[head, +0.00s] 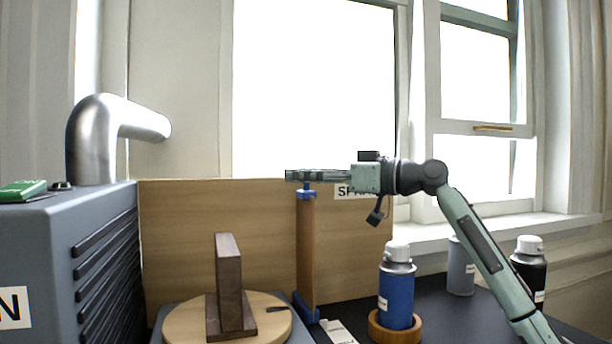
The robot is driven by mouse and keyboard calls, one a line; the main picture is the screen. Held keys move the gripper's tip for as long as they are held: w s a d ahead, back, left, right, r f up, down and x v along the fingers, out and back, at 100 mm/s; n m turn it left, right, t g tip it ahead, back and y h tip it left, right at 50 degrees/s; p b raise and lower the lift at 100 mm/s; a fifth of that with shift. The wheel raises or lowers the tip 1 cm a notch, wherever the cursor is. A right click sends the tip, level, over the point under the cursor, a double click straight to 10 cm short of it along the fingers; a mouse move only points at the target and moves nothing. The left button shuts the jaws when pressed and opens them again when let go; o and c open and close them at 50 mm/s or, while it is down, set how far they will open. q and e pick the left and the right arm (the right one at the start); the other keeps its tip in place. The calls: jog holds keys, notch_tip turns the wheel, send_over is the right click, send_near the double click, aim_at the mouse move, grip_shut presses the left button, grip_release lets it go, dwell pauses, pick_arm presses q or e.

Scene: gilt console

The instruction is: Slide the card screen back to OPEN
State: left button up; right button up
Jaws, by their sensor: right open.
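What looks like the card screen (307,245) is a thin brown upright panel, seen nearly edge-on, with a blue cap on top and a blue foot. It stands just right of the round wooden disc (180,325). My right gripper (292,175) reaches in from the right, level, with its fingers directly over the blue cap. It is open; whether it touches the cap I cannot tell. No OPEN mark is readable. My left gripper is out of view.
A dark brown block (230,285) stands on the disc. A plywood board (180,235) stands behind. A grey machine (65,260) with a metal pipe is at left. A blue bottle (397,290) stands in a wooden ring at right, with grey (461,268) and black (530,266) bottles beyond.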

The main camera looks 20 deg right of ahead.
jog(key=v, duration=1.2)
jog(key=shift+s+f, duration=0.1)
